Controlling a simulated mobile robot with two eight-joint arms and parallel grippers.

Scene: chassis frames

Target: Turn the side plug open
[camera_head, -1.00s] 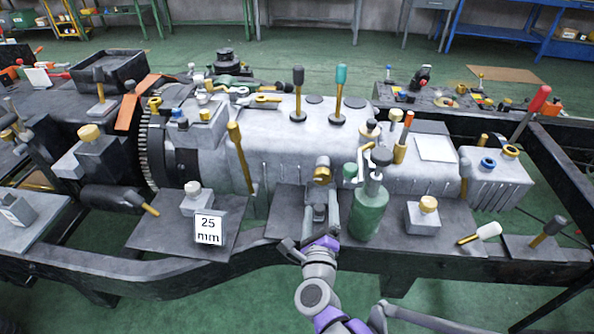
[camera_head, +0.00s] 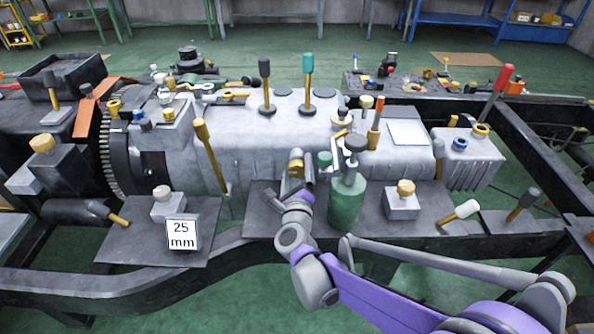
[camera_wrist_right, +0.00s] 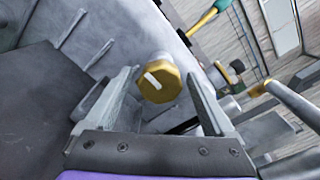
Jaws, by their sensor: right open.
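The side plug is a brass cap with a pale mark on its face (camera_wrist_right: 158,82). It sits on the side of the grey gearbox housing. In the head view the side plug (camera_head: 296,169) is partly hidden by my right gripper (camera_head: 301,166). In the wrist view my right gripper (camera_wrist_right: 160,76) is open, with one finger on each side of the plug. My left gripper is not in view.
A green bottle-shaped can (camera_head: 347,200) stands close right of my right gripper. A block with a brass knob (camera_head: 402,200) is farther right. A "25 mm" sign (camera_head: 181,235) stands left on a dark plate. Levers (camera_head: 307,85) rise from the housing top.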

